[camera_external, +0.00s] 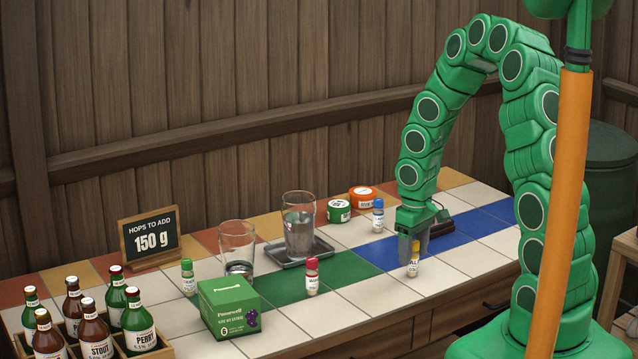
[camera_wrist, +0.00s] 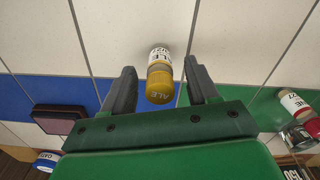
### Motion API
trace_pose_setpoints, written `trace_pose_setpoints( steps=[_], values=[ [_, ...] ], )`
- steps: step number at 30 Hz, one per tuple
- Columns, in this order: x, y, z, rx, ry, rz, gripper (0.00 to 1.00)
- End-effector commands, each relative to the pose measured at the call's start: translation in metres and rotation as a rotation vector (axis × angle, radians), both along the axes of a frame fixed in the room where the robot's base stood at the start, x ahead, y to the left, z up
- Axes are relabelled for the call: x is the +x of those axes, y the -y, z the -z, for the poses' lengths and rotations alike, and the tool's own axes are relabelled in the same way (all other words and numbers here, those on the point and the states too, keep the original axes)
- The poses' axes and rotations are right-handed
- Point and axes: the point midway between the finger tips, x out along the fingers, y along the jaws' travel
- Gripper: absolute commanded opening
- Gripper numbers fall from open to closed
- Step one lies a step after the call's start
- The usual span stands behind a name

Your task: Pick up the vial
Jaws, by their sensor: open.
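A small vial with a yellow cap and white label (camera_external: 413,266) stands upright near the front of the tiled counter. In the wrist view the yellow-capped vial (camera_wrist: 159,76) shows "ALE" on its cap and lies between my two fingers, with a gap on each side. Other vials stand upright: red-capped (camera_external: 312,276), green-capped (camera_external: 188,277) and blue-capped (camera_external: 378,215). The red-capped one (camera_wrist: 296,105) is right in the wrist view.
A green box (camera_external: 229,307), two glasses (camera_external: 238,248) (camera_external: 299,225), a tray (camera_external: 318,250), round tins (camera_external: 339,211) (camera_external: 363,198) and a "150 g" sign (camera_external: 150,237) stand leftward. Several bottles fill a crate (camera_external: 150,353). A dark block (camera_wrist: 60,119) lies close to my gripper.

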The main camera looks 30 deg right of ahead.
Motion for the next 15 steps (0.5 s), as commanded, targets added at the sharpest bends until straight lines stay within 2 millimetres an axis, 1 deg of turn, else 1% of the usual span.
trace_pose_setpoints(
  steps=[6,11,15],
  values=[
    [-0.0002,0.0000,0.0008,0.000,-0.001,0.000,0.59],
    [-0.0004,0.0001,0.0008,0.000,-0.001,-0.001,0.35],
    [-0.0005,0.0001,0.0008,0.000,-0.001,-0.001,0.13]
  ],
)
